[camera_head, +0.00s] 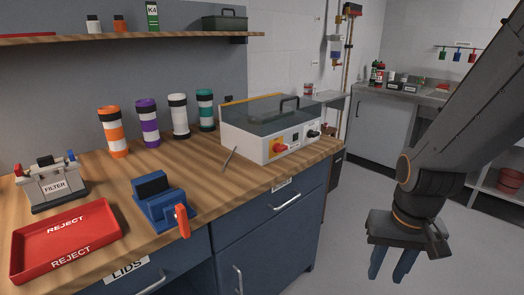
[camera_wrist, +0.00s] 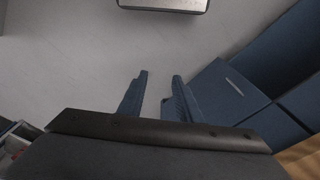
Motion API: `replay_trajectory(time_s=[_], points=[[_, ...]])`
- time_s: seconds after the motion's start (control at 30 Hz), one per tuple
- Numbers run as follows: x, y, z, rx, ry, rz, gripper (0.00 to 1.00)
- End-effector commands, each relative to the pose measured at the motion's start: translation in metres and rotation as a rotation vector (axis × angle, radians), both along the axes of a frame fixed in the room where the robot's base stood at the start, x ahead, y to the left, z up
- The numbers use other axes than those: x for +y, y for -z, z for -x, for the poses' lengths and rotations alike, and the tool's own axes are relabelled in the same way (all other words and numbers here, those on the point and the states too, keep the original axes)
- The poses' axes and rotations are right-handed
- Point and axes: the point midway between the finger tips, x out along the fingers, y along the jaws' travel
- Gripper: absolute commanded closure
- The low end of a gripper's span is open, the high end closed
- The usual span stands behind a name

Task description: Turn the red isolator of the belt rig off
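A white box-shaped machine (camera_head: 262,141) with a smoky clear lid and a dark handle stands at the right end of the wooden bench; it appears to be the belt rig. Its front carries a red rotary knob (camera_head: 279,148) on a yellow plate, the red isolator. The knob's exact angle is too small to tell. A black knob (camera_head: 313,134) sits to its right on the same front. My gripper (camera_head: 388,279) hangs over the floor to the right of the bench, well apart from the rig. In the wrist view its two blue fingers (camera_wrist: 159,85) are apart with nothing between them.
On the bench stand a blue vise with a red-orange handle (camera_head: 182,220), a red REJECT tray (camera_head: 64,240), a FILTER unit (camera_head: 54,188) and several banded tubes (camera_head: 148,123). A thin rod (camera_head: 229,159) lies left of the rig. The floor right of the bench is clear.

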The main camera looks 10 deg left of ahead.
Motion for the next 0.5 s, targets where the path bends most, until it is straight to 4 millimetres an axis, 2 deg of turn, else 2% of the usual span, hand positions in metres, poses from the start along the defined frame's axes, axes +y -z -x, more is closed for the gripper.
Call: replay_trajectory(time_s=[0.13,0.2,0.27,0.3,0.4,0.5], points=[[0.009,0.011,-0.081,-0.208,0.144,-0.027,0.69],[0.022,0.012,-0.128,-0.337,0.224,-0.078,0.69],[0.034,0.011,-0.167,-0.444,0.291,-0.142,0.69],[0.044,0.010,-0.192,-0.512,0.338,-0.194,0.69],[0.073,0.002,-0.247,-0.660,0.443,-0.366,0.69],[0.105,-0.009,-0.290,-0.771,0.530,-0.580,0.69]])
